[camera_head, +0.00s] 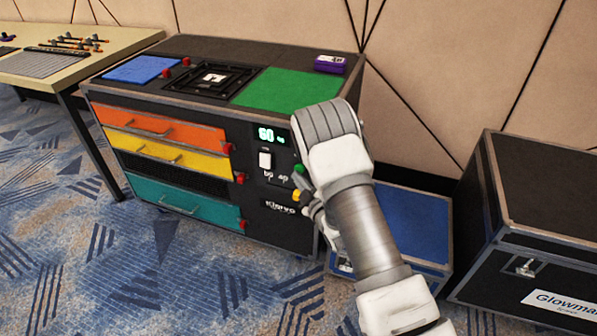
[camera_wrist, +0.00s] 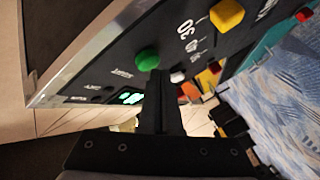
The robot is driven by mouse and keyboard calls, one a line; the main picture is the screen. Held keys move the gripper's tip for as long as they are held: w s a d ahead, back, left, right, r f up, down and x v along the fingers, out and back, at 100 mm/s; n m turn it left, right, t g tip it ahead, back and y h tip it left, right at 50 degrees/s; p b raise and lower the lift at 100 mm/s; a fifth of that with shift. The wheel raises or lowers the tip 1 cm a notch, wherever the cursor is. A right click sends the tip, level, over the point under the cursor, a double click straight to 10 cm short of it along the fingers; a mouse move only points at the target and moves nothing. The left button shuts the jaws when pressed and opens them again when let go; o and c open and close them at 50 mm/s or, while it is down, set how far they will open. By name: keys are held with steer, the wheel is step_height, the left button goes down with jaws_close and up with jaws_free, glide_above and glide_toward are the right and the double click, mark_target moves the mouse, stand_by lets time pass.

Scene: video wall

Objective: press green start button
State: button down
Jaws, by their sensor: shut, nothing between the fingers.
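The green button (camera_wrist: 147,60) is a round knob on the black control panel in the wrist view. It also shows in the head view (camera_head: 299,169), at the panel's right side beside my arm. My gripper (camera_wrist: 160,74) is shut and empty, its dark fingers together with their tips right at the lower edge of the green button. I cannot tell whether they touch it. In the head view my gripper (camera_head: 306,187) is partly hidden by my own wrist, close to the panel front.
A yellow knob (camera_wrist: 227,15) sits on the same panel. A lit display (camera_head: 271,135) and a white switch (camera_head: 265,160) are left of my gripper. Orange (camera_head: 160,126), yellow (camera_head: 165,152) and teal (camera_head: 180,202) drawers lie further left. A blue case (camera_head: 415,215) and black case (camera_head: 540,190) stand right.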

steer(key=shift+w+d+b, duration=0.2)
steer(key=shift+w+b, duration=0.1)
steer(key=shift+w, duration=0.25)
stand_by(0.7)
steer(key=shift+s, duration=0.1)
steer(key=shift+s+a, duration=0.35)
steer(key=shift+s, duration=0.5)
steer(key=shift+s+a, duration=0.3)
steer(key=shift+s, duration=0.5)
steer(key=shift+s+a, duration=0.25)
steer(key=shift+s, duration=0.5)
steer(key=shift+s+a, duration=0.3)
steer(key=shift+s, duration=0.5)
steer(key=shift+r, duration=0.1)
